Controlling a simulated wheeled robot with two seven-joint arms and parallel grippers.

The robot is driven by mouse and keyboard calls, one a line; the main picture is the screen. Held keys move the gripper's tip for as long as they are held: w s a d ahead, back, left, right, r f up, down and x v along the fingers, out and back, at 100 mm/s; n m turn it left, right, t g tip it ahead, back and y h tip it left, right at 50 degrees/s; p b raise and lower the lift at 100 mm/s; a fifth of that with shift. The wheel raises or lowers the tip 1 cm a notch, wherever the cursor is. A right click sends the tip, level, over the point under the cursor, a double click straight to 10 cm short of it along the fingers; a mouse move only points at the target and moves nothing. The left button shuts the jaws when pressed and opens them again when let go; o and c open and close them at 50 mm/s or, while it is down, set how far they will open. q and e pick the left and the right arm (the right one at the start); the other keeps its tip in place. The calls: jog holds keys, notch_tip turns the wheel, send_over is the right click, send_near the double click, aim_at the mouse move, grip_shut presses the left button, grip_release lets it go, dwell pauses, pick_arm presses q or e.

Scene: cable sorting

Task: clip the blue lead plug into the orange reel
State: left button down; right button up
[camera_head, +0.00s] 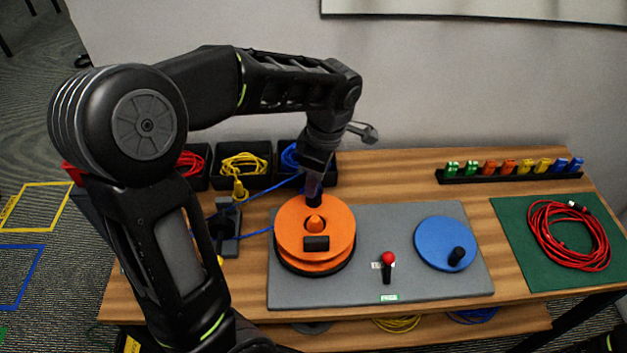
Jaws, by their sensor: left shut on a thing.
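The orange reel (332,241) stands on the grey board, with a raised orange hub and a dark block on its top face. My left gripper (314,197) points down at the reel's far edge and is shut on a small dark piece, which looks like the plug. A blue lead (259,232) runs to the reel from the left, and another stretch of blue cable goes up towards the back bins. Whether the plug touches the reel cannot be told, as the gripper covers it. My right gripper is not in view.
The grey board (410,290) also carries a blue disc (438,236) with a black knob and a red-topped lever (388,262). Black bins (243,180) with cables stand behind. A green mat (520,262) holds a coiled red cable (565,236). A connector rack (510,173) is at the back right.

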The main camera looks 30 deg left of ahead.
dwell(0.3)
pick_arm(q)
jog(key=c, duration=1.2)
grip_release()
jog(key=shift+c, duration=0.2)
notch_tip(320, 180, up, 8)
jog(key=d, duration=0.1)
jog(key=shift+w+f, duration=0.15)
jog(key=shift+f, duration=0.05)
jog(key=shift+d+r, duration=0.1)
